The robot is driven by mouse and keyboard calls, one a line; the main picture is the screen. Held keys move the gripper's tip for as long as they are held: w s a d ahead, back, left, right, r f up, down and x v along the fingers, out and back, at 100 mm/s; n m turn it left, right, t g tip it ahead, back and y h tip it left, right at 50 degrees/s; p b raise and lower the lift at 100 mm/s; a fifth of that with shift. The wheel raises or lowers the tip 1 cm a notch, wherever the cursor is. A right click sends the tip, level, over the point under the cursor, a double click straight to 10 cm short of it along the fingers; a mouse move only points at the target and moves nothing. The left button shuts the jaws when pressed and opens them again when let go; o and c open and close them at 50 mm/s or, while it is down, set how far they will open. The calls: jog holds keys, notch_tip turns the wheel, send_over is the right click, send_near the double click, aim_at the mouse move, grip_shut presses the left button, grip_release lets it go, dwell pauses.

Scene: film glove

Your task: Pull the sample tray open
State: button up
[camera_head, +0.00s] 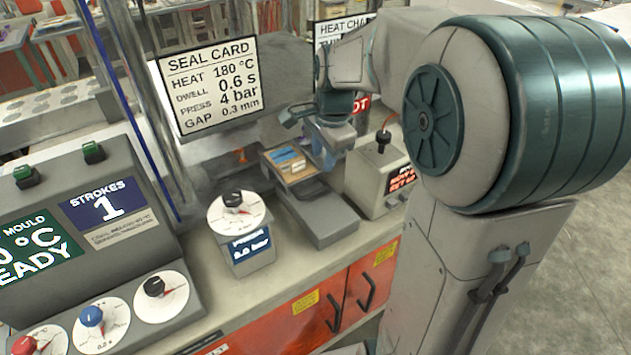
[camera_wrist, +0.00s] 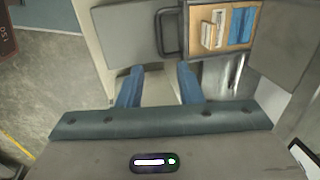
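The sample tray (camera_head: 299,176) has a tan bottom and holds small blue and pale pieces. It sits on a grey unit on the bench. In the wrist view the tray (camera_wrist: 234,42) is at the upper right, with its dark U-shaped handle (camera_wrist: 161,33) on its left side, over a flat grey slab. My gripper (camera_wrist: 158,72) is open, its two blue fingers apart with nothing between them. The fingertips are just below the handle in the picture; I see no contact. In the head view my gripper (camera_head: 328,150) is beside the tray, partly hidden by its own wrist.
The grey slab (camera_head: 332,222) extends in front of the tray. A dial box (camera_head: 240,232) stands to its left and a box with a black knob (camera_head: 377,178) to its right. The seal card sign (camera_head: 208,87) stands behind. Orange cupboards (camera_head: 372,285) are below the bench.

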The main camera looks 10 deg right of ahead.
aim_at(317, 193)
jog(key=f, duration=0.4)
jog(key=w+f, duration=0.1)
jog(key=f, duration=0.2)
jog(key=w+f, duration=0.1)
jog(key=f, duration=0.3)
jog(key=shift+w+a+f, duration=0.1)
jog(key=shift+a+f, duration=0.2)
jog(key=shift+a, duration=0.05)
grip_shut()
